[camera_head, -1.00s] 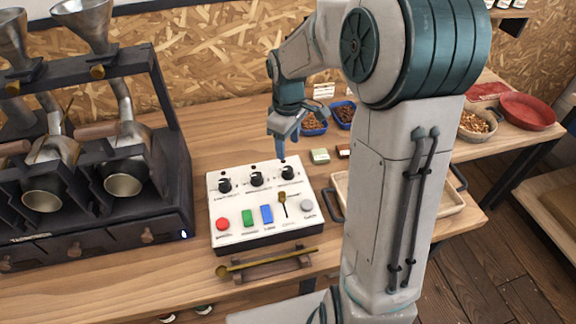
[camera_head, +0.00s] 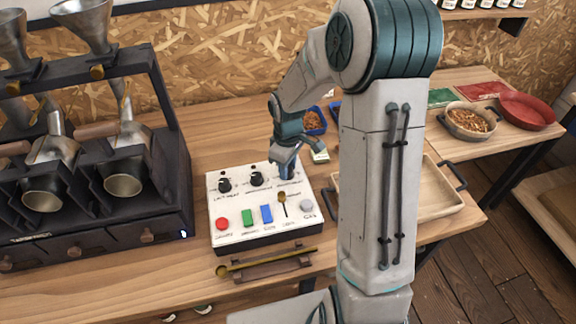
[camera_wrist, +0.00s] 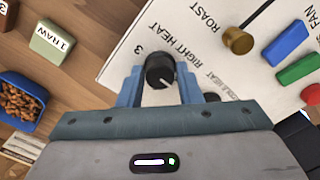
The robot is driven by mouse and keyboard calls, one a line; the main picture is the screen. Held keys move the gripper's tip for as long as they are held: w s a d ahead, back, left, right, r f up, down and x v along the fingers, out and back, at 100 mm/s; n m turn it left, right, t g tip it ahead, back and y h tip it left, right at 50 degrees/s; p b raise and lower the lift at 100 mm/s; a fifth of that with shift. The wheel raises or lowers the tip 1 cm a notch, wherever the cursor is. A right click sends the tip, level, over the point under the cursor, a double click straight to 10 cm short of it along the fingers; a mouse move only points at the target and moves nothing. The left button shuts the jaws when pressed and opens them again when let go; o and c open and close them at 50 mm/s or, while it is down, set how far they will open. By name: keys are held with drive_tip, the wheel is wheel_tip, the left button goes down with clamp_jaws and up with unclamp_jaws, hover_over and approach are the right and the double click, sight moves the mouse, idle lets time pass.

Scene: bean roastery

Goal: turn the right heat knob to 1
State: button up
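The white control panel (camera_head: 240,236) stands on the table. Its black right heat knob is hidden behind my gripper (camera_head: 287,172) in the head view. In the wrist view the knob (camera_wrist: 159,68) is beside the printed words RIGHT HEAT. A printed 3 is at its upper left; I cannot make out a 1. The knob's white pointer line points to the lower right of that picture.
Two more black knobs (camera_head: 256,179) (camera_head: 225,185) are left of my gripper. The panel's front has a red button (camera_head: 222,223), green and blue switches and a brass lever (camera_head: 282,198). A bean tray (camera_wrist: 22,97) and a green block (camera_wrist: 50,40) lie nearby.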

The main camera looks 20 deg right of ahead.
drive_tip(key=shift+c, duration=1.2)
drive_tip(key=m+b, duration=0.2)
drive_tip(key=m, duration=0.2)
drive_tip(key=shift+f+m, duration=0.1)
drive_tip(key=shift+m, duration=0.3)
drive_tip(key=m+b, duration=0.1)
drive_tip(key=m, duration=0.2)
drive_tip(key=shift+m+b, duration=0.65)
drive_tip(key=shift+m, duration=1.25)
drive_tip(key=o, duration=1)
